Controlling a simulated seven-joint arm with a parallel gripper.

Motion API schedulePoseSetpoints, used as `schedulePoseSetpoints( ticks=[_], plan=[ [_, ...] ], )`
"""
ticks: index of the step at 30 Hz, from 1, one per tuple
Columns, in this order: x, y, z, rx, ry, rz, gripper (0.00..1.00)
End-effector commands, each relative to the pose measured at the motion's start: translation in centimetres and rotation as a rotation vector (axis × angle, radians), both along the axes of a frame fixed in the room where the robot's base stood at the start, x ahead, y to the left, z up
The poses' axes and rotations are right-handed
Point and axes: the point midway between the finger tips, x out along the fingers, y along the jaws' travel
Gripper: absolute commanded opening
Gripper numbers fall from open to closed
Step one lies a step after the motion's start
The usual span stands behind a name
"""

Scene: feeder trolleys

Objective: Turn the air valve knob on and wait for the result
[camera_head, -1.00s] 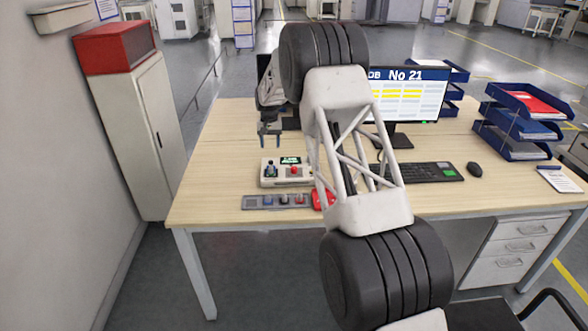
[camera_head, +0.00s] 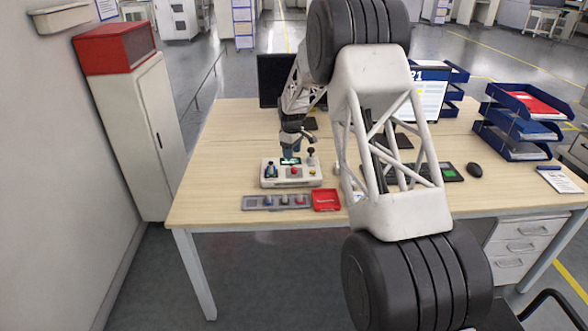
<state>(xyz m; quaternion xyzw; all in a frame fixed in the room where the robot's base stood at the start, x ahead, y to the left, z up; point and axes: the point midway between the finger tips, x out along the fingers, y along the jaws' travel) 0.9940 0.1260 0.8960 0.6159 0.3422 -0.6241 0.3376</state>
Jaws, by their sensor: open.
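A white control box (camera_head: 290,182) stands on the desk, left of the middle. It carries a small screen (camera_head: 290,161), a dark upright control (camera_head: 270,170) at its left, a red button (camera_head: 294,170), a yellow button (camera_head: 312,171) and a black-topped lever (camera_head: 311,153) at its right. I cannot tell which of these is the air valve knob. My gripper (camera_head: 291,153) is open and empty over the back of the box, close to the screen. Its fingers are small here, and I cannot tell whether they touch anything.
A grey strip (camera_head: 252,202) with several coloured knobs and a red tray (camera_head: 326,199) lie in front of the box. My arm crosses the desk on the right, partly covering the keyboard and monitor (camera_head: 431,95). Blue paper trays (camera_head: 512,120) stand at right. The desk's left side is clear.

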Motion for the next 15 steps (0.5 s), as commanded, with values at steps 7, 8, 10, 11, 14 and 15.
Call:
schedulePoseSetpoints(
  ticks=[7, 8, 10, 11, 14, 15],
  plan=[
    [-0.52, -0.8, -0.06, 0.001, -0.014, 0.097, 0.55],
    [-0.53, -0.8, -0.07, 0.001, -0.014, 0.1, 0.55],
    [-0.53, -0.8, -0.07, 0.001, -0.014, 0.101, 0.55],
    [-0.52, -0.8, -0.08, 0.001, -0.014, 0.101, 0.55],
    [-0.52, -0.79, -0.08, 0.001, -0.014, 0.1, 0.55],
    [-0.52, -0.78, -0.08, 0.001, -0.014, 0.1, 0.55]
  ],
)
